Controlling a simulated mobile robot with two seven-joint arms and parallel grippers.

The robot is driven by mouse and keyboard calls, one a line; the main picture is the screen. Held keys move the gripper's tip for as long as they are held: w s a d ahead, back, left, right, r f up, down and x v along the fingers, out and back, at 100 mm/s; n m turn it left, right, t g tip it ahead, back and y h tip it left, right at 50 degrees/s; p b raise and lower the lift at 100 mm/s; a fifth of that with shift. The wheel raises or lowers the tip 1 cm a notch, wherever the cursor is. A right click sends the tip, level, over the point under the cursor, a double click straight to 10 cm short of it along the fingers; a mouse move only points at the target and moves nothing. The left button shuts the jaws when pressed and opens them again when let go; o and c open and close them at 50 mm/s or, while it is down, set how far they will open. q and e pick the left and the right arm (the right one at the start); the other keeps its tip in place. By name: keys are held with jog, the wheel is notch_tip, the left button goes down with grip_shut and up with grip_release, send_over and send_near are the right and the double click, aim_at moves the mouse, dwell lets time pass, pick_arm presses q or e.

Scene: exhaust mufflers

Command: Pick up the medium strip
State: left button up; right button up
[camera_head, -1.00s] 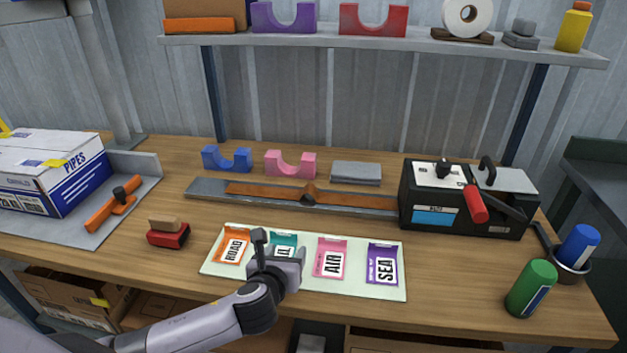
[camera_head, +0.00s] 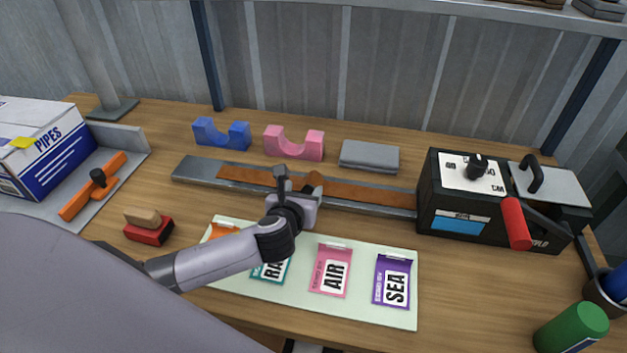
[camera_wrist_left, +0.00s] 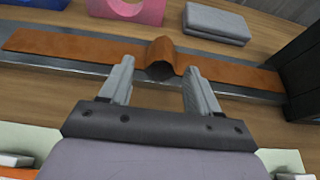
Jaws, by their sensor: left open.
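A long orange-brown strip (camera_head: 365,190) with a raised hump near its middle lies along a grey metal rail on the workbench. I take it to be the medium strip, though no size mark shows. It also shows in the left wrist view (camera_wrist_left: 75,45), with the hump just beyond my fingertips. My left gripper (camera_head: 285,180) is at the near side of the rail, close to the hump. In the left wrist view the left gripper (camera_wrist_left: 157,76) has its fingers apart with nothing between them. My left gripper and wrist hide part of the strip in the head view.
A card sheet (camera_head: 365,312) with coloured packets lies nearer. A black machine with a red handle (camera_head: 515,222) stands at the rail's right end. Blue (camera_head: 222,133) and pink (camera_head: 293,143) cradles and grey pads (camera_head: 370,157) sit behind. A red block (camera_head: 150,232) lies left.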

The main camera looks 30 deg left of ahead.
aim_at(310, 193)
pick_arm(q)
jog(key=shift+d+x, duration=0.15)
jog(key=shift+x, duration=1.3)
jog(key=shift+d+x, duration=0.15)
jog(key=shift+x, duration=1.3)
jog(key=shift+w, duration=0.1)
jog(key=c, duration=1.1)
